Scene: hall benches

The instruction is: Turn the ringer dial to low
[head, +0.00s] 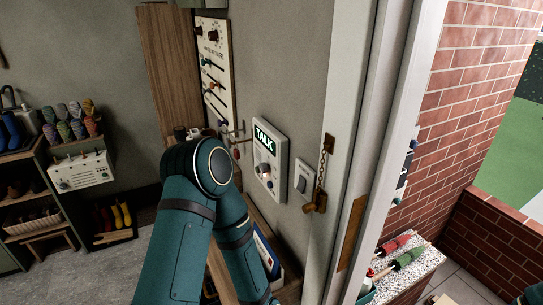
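Neither gripper can be made out.
A tall white panel (214,70) with several knobs and sliders is on the wall above left. A switch plate (303,178) and a door chain (322,180) are right of the unit, beside the door frame (375,130). Shelves with boots and shoes stand far left.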

